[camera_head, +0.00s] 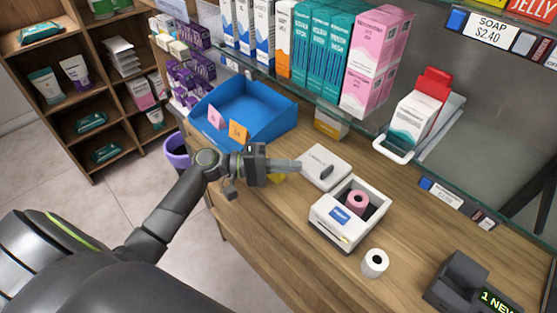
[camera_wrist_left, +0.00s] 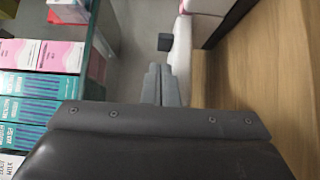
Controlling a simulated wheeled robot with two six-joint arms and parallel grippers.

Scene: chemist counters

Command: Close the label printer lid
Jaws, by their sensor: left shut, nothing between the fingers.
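The label printer (camera_head: 335,228) is a white box on the wooden counter, open at the top, with a pink roll (camera_head: 357,203) inside. Its white lid (camera_head: 320,160) stands open, leaning back from the box on the far-left side, with a dark tab on its face. My left gripper (camera_head: 299,165) is shut and empty, its fingertips at the left edge of the lid; I cannot tell if they touch. In the left wrist view the shut fingers (camera_wrist_left: 161,85) point toward a white part (camera_wrist_left: 181,55) with a dark tab (camera_wrist_left: 165,42). My right gripper is not in view.
A blue bin (camera_head: 245,105) with small cards stands behind my left gripper. A white paper roll (camera_head: 375,263) and a dark card terminal (camera_head: 462,285) stand in front and right. A glass shelf with boxes overhangs the back. A purple bin (camera_head: 176,152) stands on the floor.

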